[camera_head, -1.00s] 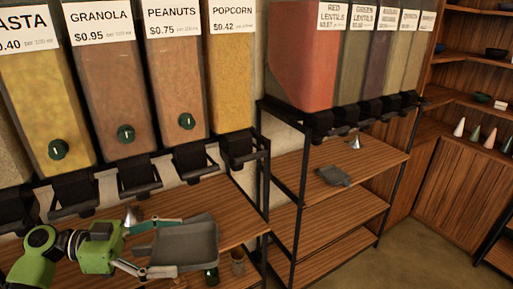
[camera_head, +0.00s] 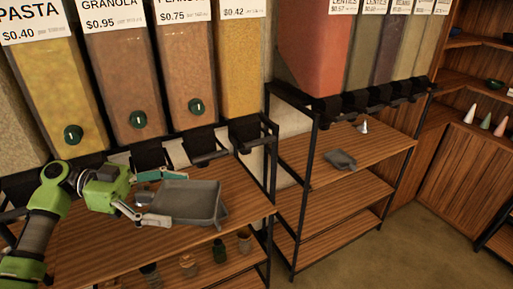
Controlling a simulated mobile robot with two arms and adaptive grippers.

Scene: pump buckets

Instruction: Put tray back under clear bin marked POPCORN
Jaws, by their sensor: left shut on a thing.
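The clear bin with yellow popcorn (camera_head: 241,65) hangs at the right end of the near row. Its label's name is cut off by the top edge; only $0.42 shows. Its black spout (camera_head: 246,133) sticks out below. My left gripper (camera_head: 152,201) is shut on the near left side of the grey tray (camera_head: 190,203). The tray is level over the wooden shelf (camera_head: 110,240), below and left of the popcorn spout. I cannot tell whether it touches the shelf. My right gripper is not in view.
Jars (camera_head: 219,250) stand on the lower shelf. A grey scoop-like tray (camera_head: 341,160) and a metal funnel (camera_head: 363,127) lie on the right rack's top shelf. A black post (camera_head: 273,170) bounds the near rack's right end.

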